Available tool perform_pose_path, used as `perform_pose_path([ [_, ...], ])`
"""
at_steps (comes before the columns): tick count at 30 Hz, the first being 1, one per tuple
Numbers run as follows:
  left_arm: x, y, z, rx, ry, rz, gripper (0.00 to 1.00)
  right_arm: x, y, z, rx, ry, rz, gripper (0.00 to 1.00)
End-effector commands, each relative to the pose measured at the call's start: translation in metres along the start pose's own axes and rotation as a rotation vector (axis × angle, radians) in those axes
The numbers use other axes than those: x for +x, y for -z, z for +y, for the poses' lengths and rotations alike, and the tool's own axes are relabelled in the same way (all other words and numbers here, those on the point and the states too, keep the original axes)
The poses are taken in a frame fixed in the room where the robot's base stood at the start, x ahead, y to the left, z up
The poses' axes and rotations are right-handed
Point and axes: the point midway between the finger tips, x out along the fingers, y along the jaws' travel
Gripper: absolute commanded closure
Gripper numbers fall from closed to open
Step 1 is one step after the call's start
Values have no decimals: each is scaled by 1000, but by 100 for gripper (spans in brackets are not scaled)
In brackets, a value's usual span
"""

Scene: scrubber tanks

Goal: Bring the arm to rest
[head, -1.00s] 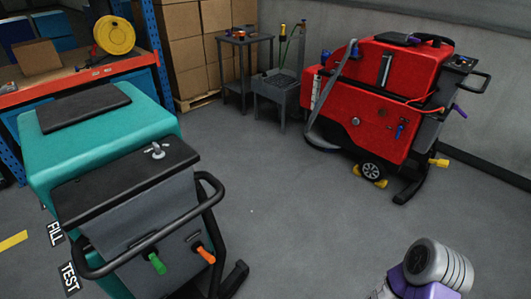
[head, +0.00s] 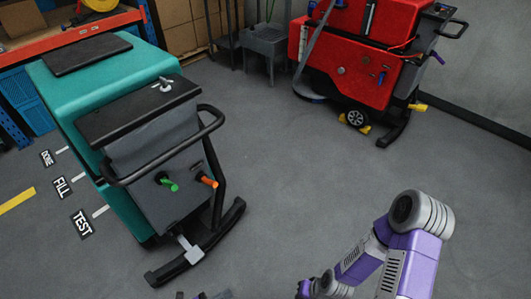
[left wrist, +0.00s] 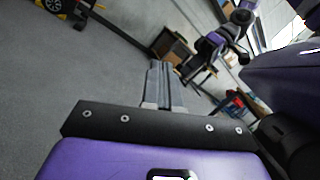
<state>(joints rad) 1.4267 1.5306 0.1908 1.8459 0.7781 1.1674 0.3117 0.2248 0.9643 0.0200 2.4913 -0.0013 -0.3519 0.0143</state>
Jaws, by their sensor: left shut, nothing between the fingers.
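My left gripper (left wrist: 160,68) shows in the left wrist view. Its two grey fingers are together, with nothing between them, above a dark plate and my purple wrist body. Open space and floor lie beyond the fingertips. In the head view, only a small dark piece at the bottom edge could be part of a gripper, and it is too cut off to tell. Purple links of my arm with a grey ribbed joint fill the lower right of the head view. My right gripper cannot be made out.
A teal scrubber (head: 85,85) with a black handle and green and orange knobs stands at left. A red scrubber (head: 360,70) stands at upper right. FILL and TEST labels mark the floor. The middle floor (head: 285,170) is clear.

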Motion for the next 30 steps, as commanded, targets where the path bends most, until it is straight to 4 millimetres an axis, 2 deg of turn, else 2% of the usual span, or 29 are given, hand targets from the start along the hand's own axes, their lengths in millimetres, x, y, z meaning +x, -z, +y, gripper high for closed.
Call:
perform_pose_path([
  [1, 12, 6, -11, 29, 73, 96, 100, -2, 0, -1, 0, 0, 0, 100],
  [5, 28, 30, -43, 158, 284, 388, 100, -5, 0, -2, 0, 0, 1, 100],
  [9, 23, 52, -68, 407, 550, 721, 100, -9, 0, -4, 0, 0, 1, 100],
  [12, 15, 58, -72, 634, 730, 920, 100, -12, 0, -4, 0, 0, 1, 100],
  [17, 13, 44, -57, 1074, 988, 1146, 100, -16, 0, -6, 0, 0, 1, 100],
  [22, 37, 15, -40, 1521, 1164, 1234, 100, -20, -1, -7, 0, 0, 1, 100],
  [27, 60, -5, -36, 1774, 1228, 1234, 100, -21, -1, -8, 0, 0, 1, 100],
  [30, 64, -8, -35, 1817, 1234, 1232, 100, -21, -1, -8, 0, 0, 1, 100],
])
